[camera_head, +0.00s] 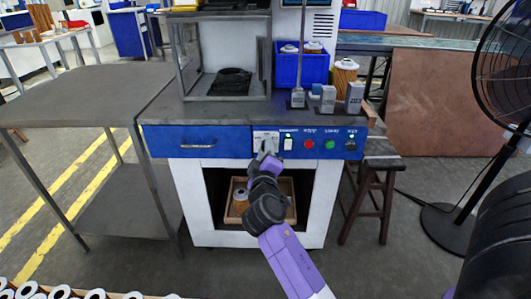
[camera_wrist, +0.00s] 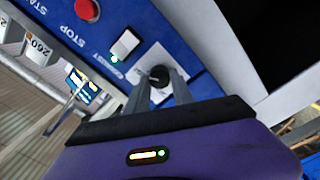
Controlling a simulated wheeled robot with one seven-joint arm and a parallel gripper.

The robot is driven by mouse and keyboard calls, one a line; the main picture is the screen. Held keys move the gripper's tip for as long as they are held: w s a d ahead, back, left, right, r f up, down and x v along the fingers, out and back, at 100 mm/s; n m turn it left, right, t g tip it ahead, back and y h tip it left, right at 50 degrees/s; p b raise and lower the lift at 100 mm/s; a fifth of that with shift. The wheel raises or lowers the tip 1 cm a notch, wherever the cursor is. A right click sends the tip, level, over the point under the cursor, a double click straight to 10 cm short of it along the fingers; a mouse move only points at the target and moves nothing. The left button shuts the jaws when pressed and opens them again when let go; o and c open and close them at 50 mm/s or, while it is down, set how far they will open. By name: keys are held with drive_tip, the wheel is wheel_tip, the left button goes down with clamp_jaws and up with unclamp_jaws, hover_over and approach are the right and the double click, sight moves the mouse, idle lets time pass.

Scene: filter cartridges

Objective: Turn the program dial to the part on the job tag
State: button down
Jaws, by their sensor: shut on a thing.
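The program dial is a black knob (camera_wrist: 159,75) on a pale square plate (camera_wrist: 146,65) in the wrist view. The plate also shows on the blue front panel (camera_head: 202,138) in the head view, mostly behind my gripper (camera_head: 267,151). My gripper, also in the wrist view (camera_wrist: 160,84), is shut on the knob, with one finger on each side. The marks around the knob are too small or covered to read, so its setting cannot be told. I cannot make out a job tag for certain in either view.
Beside the dial are a white rocker switch (camera_head: 288,143), a red button (camera_head: 310,144) and a green button (camera_head: 330,144). Grey blocks (camera_head: 328,98) and a blue bin (camera_head: 287,70) stand above. An open bay below holds a tray (camera_head: 233,212). A fan (camera_head: 508,75) stands right.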

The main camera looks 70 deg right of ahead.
drive_tip(key=shift+f, duration=0.1)
drive_tip(key=c, duration=1.1)
unclamp_jaws()
drive_tip(key=shift+a, duration=0.1)
drive_tip(key=v, duration=0.7)
drive_tip(key=shift+s+a, duration=0.2)
drive_tip(key=shift+a, duration=0.1)
drive_tip(key=shift+w, duration=0.1)
